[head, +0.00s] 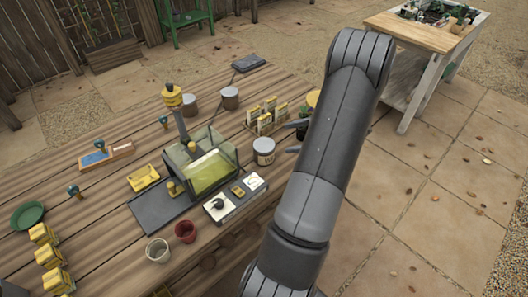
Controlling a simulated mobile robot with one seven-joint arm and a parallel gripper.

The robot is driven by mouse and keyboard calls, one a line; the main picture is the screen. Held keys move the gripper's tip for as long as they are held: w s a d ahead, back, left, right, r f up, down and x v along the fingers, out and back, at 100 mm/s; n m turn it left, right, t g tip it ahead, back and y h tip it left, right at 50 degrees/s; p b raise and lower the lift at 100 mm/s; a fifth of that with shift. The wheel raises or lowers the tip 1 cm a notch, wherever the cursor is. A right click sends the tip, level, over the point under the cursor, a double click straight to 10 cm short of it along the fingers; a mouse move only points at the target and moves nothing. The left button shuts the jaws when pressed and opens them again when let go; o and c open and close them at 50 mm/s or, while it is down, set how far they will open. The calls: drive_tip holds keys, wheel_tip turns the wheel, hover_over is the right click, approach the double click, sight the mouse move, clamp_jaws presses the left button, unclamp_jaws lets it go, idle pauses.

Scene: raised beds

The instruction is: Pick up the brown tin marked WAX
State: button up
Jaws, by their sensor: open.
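Two small brownish tins stand toward the back of the wooden table: a left tin (189,104) and a right tin (230,98). No marking can be read on either. A grey-lidded tin with a pale label (264,152) stands nearer my arm; its lettering is too small to read. I cannot tell which tin is marked WAX. My gripper (294,138) is mostly hidden behind my arm. Its finger parts show at the arm's left edge, open, just right of the pale-labelled tin and apart from it. I see nothing held.
A rack of yellow packets (266,118) stands behind the pale-labelled tin. A clear-sided box (205,165) sits on a dark tray, left of a small scale-like device (220,206). Two pots, grey (158,250) and red (186,231), stand at the front. Another table (415,35) is at back right.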

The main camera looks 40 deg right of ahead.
sight(266, 145)
drive_tip(key=x, duration=0.5)
drive_tip(key=shift+s+a+f+x, duration=0.1)
drive_tip(key=shift+x, duration=0.8)
drive_tip(key=shift+s+a+f+x, duration=0.1)
drive_tip(key=shift+x, duration=0.8)
drive_tip(key=shift+s+f+x, duration=0.1)
drive_tip(key=shift+s+x, duration=0.05)
drive_tip(key=shift+x, duration=0.75)
drive_tip(key=shift+c, duration=0.5)
drive_tip(key=c, duration=1.1)
